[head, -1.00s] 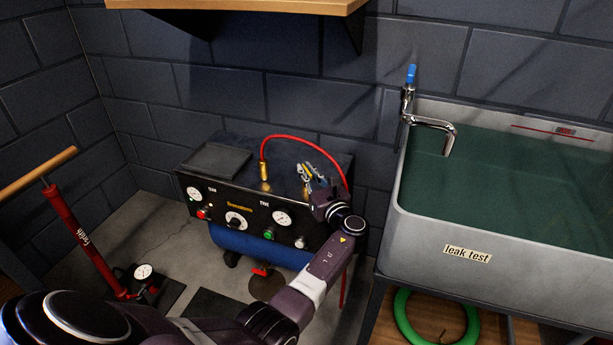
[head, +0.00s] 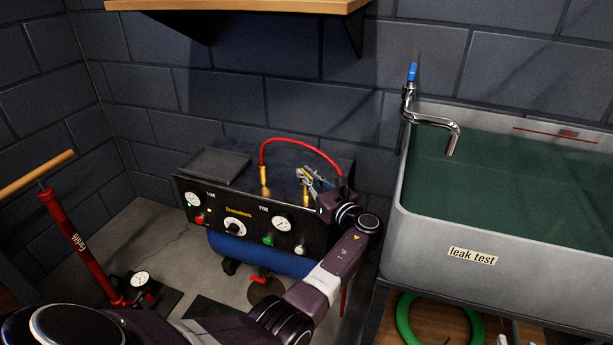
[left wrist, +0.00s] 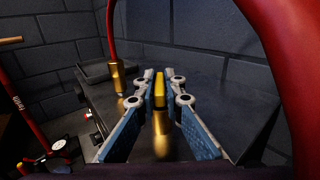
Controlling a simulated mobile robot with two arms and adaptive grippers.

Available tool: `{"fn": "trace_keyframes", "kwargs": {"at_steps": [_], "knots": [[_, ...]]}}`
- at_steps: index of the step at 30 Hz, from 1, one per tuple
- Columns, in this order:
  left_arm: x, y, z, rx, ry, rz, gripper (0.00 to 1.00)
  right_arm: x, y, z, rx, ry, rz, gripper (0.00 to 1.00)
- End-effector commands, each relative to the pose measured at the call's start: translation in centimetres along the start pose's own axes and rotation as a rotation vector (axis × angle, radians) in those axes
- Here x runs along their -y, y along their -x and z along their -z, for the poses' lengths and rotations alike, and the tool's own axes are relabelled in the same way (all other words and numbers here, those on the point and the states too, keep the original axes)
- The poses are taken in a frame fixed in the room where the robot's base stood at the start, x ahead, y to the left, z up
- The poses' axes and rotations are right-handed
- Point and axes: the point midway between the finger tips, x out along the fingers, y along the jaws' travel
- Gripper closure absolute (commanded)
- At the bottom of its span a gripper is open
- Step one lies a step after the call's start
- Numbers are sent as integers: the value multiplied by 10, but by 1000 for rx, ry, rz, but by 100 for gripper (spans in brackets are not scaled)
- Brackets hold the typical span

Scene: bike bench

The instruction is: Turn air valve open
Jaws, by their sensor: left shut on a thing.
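The air valve is a brass fitting (left wrist: 161,126) with a yellow lever (left wrist: 159,88), standing upright on top of the compressor (head: 262,224). In the left wrist view my left gripper (left wrist: 159,94) has its two fingers closed on the yellow lever, one on each side. In the head view my left gripper (head: 307,181) is at the right end of the compressor top, and its fingers and wrist partly hide the valve. My right gripper cannot be made out.
A red hose (head: 302,143) arches from a second brass fitting (head: 264,178) and passes close to my left gripper. A red floor pump (head: 82,246) stands left. A leak test sink (head: 425,235) with a tap (head: 436,121) stands right. Small pale shapes at the bottom right edge are unclear.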

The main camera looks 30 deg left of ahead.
Motion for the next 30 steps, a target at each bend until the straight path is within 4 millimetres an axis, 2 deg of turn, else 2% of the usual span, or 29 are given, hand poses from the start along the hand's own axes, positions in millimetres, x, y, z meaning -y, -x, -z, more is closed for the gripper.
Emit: {"fn": "trace_keyframes", "kwargs": {"at_steps": [3,4,8,18,23,30], "knots": [[0,0,0,-1,0,-1,100,0,0,0,1,0,0,74],[0,0,0,-1,0,-1,88,0,0,0,1,0,0,74],[0,0,0,-1,0,-1,74,0,0,0,1,0,0,74],[0,0,-4,1,2,0,74,0,0,-1,4,0,0,74],[0,0,-23,1,6,0,74,0,0,-1,3,0,0,74],[0,0,-70,1,6,0,74,0,0,-1,3,0,0,74]]}}
